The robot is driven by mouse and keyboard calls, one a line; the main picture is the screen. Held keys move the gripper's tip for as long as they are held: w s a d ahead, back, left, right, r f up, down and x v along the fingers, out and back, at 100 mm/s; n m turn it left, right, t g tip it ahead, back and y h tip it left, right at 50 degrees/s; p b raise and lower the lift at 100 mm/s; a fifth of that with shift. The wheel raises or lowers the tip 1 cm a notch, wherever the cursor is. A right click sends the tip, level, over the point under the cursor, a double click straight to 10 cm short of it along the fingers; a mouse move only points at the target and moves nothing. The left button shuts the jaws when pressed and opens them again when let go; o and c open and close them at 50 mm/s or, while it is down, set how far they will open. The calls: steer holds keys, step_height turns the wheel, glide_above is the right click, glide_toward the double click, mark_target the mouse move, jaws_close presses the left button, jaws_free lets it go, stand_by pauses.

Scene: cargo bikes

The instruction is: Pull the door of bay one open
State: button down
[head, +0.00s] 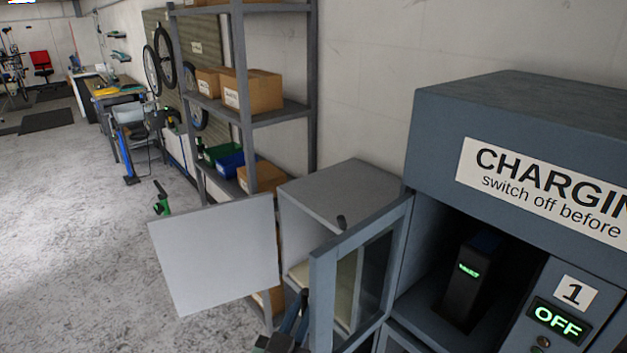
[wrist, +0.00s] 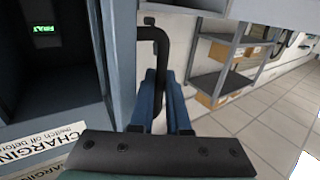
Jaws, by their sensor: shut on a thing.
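The charging cabinet (head: 510,100) stands at the right in the head view, with a "1" label (head: 575,292) and a green "OFF" display (head: 557,320) beside the bay. The bay one door (head: 322,290), a blue-grey frame with a see-through panel, stands swung open at the bay's left side. A dark battery (head: 470,285) with a green light stands inside the bay. In the wrist view the door's black bar handle (wrist: 157,36) runs down between the blue fingers of my gripper (wrist: 162,100), which is shut on it. In the head view my gripper (head: 292,322) is partly cut off at the bottom edge.
A grey cabinet (head: 345,185) with its pale door (head: 215,255) standing open is just left of the bay door. Behind it is a shelf rack (head: 270,112) with cardboard boxes (head: 250,90). The concrete floor (head: 70,240) at left is mostly clear.

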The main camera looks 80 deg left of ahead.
steer(key=shift+s+a+r, duration=0.25)
steer(key=shift+s+a, duration=0.3)
steer(key=c, duration=1.2)
jaws_free()
steer(key=shift+s+r, duration=0.1)
steer(key=shift+o, duration=0.2)
steer(key=w+b+v, duration=0.1)
steer(key=b+v, duration=0.5)
steer(key=v, duration=0.7)
steer(key=shift+d+f, duration=0.3)
steer(key=shift+f, duration=0.05)
